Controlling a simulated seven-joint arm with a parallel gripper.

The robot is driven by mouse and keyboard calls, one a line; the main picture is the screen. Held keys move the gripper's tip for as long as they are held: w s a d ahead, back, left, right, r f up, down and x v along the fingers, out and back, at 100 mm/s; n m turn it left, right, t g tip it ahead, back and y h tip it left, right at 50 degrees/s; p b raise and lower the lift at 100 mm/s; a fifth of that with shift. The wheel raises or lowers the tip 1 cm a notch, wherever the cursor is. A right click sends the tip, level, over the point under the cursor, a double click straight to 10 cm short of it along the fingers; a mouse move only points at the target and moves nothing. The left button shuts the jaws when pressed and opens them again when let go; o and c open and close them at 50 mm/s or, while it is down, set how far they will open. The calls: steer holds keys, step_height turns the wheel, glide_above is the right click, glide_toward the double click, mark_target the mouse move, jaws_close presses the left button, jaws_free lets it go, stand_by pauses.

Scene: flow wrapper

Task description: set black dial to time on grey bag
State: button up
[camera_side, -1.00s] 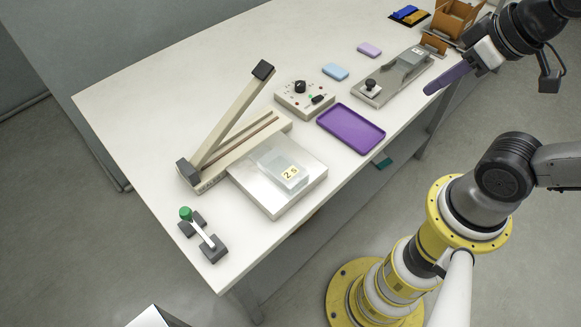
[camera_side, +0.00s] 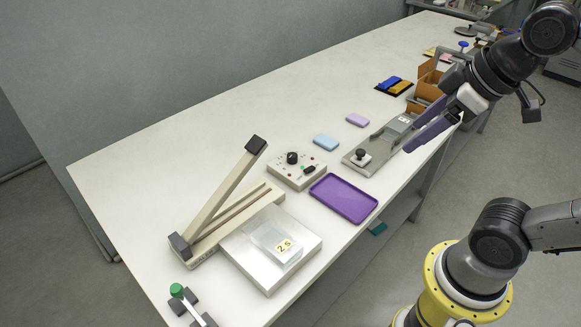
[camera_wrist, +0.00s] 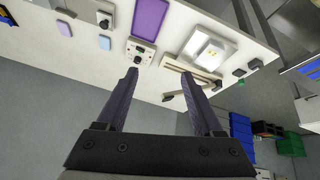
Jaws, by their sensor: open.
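The black dial (camera_side: 292,157) stands on a small pale control box (camera_side: 297,176) in the middle of the table. The box also shows in the wrist view (camera_wrist: 140,53), between and beyond my fingers. The grey bag (camera_side: 270,241) lies on the metal plate of the sealer and has a yellow label (camera_side: 284,245) that seems to read 25. My gripper (camera_side: 428,134) has purple fingers. It is open and empty, above the table's right part near a grey fixture, well away from the dial. In the wrist view, my gripper (camera_wrist: 162,82) has its fingers spread apart.
The sealer's arm (camera_side: 222,192) is raised, left of the box. A purple tray (camera_side: 344,198) lies in front of the box. A blue block (camera_side: 326,141) and a lilac block (camera_side: 357,120) lie behind. A fixture with a black knob (camera_side: 361,155) stands right. The table's rear left is bare.

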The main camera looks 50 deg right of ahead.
steer(key=w+r+n, duration=0.3)
steer(key=w+r, duration=0.2)
steer(key=w, duration=0.5)
steer(key=n+g, duration=0.3)
steer(key=g, duration=0.3)
glide_above(292, 155)
step_height(292, 155, down, 18)
step_height(292, 155, down, 14)
steer(key=shift+d, duration=0.1)
jaws_close()
